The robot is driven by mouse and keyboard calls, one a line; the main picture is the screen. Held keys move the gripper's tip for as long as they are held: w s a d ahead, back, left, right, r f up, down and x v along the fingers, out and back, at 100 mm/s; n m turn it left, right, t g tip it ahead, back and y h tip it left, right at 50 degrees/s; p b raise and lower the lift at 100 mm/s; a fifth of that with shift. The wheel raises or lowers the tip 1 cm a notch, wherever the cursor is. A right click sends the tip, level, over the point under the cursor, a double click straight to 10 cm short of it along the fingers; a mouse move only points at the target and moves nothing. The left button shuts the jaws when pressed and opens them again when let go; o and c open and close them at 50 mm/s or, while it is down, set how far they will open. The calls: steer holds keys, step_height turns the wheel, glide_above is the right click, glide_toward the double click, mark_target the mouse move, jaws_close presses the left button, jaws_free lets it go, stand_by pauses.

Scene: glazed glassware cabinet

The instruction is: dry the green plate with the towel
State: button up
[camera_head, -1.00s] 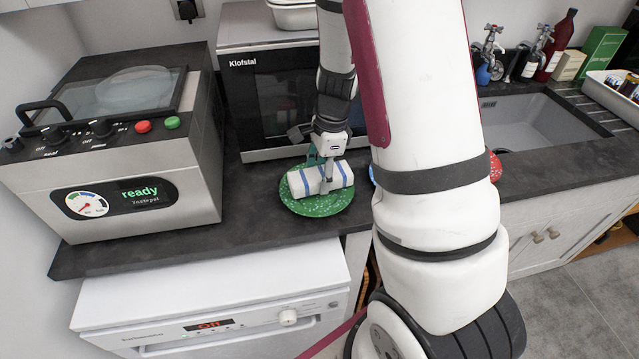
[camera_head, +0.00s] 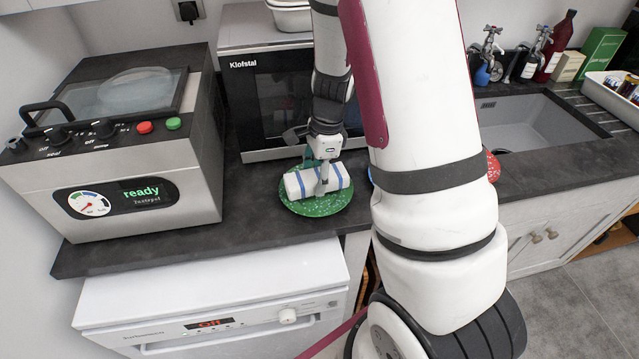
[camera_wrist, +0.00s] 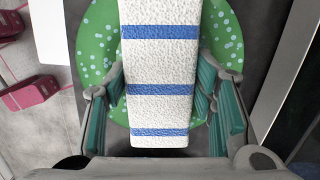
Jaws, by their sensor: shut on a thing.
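The green plate (camera_head: 318,206) with pale speckles lies on the dark counter in front of the microwave. The towel (camera_head: 300,182), white with blue stripes and folded into a block, lies over the plate's middle. My gripper (camera_head: 322,188) points down over the plate, its fingers on either side of the towel and shut on it. In the wrist view the towel (camera_wrist: 160,65) runs between my gripper's fingers (camera_wrist: 162,105). The plate (camera_wrist: 95,40) shows behind it on both sides. The plate's middle is hidden under the towel.
A sealing machine (camera_head: 120,140) stands on the left and the microwave (camera_head: 285,100) behind the plate. A red speckled item (camera_head: 492,166) shows partly behind my arm, beside the sink (camera_head: 540,125). The counter left of the plate is clear.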

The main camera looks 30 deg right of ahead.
steer(key=shift+d, duration=0.7)
steer(key=shift+a, duration=0.7)
steer(key=shift+d+f, duration=0.1)
steer(key=shift+d, duration=0.6)
steer(key=shift+a+p, duration=0.45)
steer(key=shift+a, duration=0.25)
steer(key=shift+d, duration=0.7)
stand_by(1.7)
steer(key=shift+r+p, duration=2.4)
steer(key=shift+r, duration=2.5)
steer(key=shift+f, duration=0.1)
